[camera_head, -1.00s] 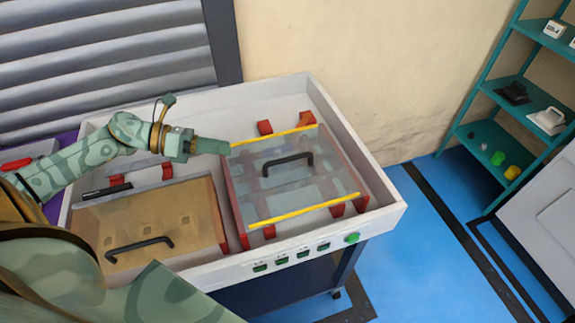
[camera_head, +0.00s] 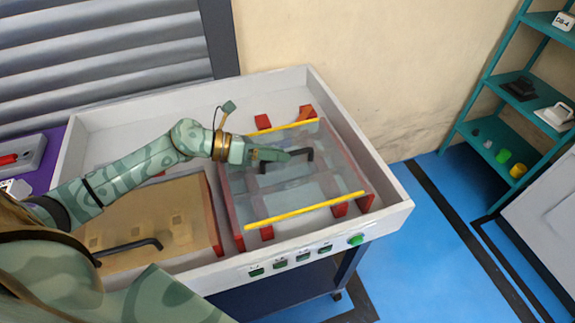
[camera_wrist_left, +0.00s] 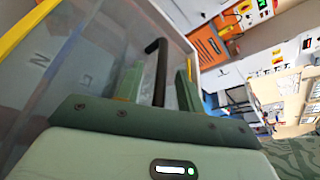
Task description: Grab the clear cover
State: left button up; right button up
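The clear cover (camera_head: 325,183) is a see-through box with yellow edge strips and red corners. It sits in the right half of the white bench top. Its black handle (camera_head: 300,157) stands on top. My left gripper (camera_head: 275,156) reaches in from the left at the handle's left end. In the left wrist view the fingers of my left gripper (camera_wrist_left: 158,88) are apart, and the black handle (camera_wrist_left: 161,70) runs between them with a gap on each side. The clear cover (camera_wrist_left: 85,65) also shows there. My right gripper is not in view.
A tan cover (camera_head: 160,215) with a black handle lies left of the clear cover, below my left arm. The white bench rim (camera_head: 385,222) encloses both. Green buttons (camera_head: 303,257) line its front. A teal shelf (camera_head: 500,125) stands at the right, with blue floor between.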

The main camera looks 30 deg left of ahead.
pick_arm(q)
jog(key=x, duration=0.2)
jog(key=shift+w+d, duration=0.15)
jog(key=shift+d, duration=0.2)
grip_shut()
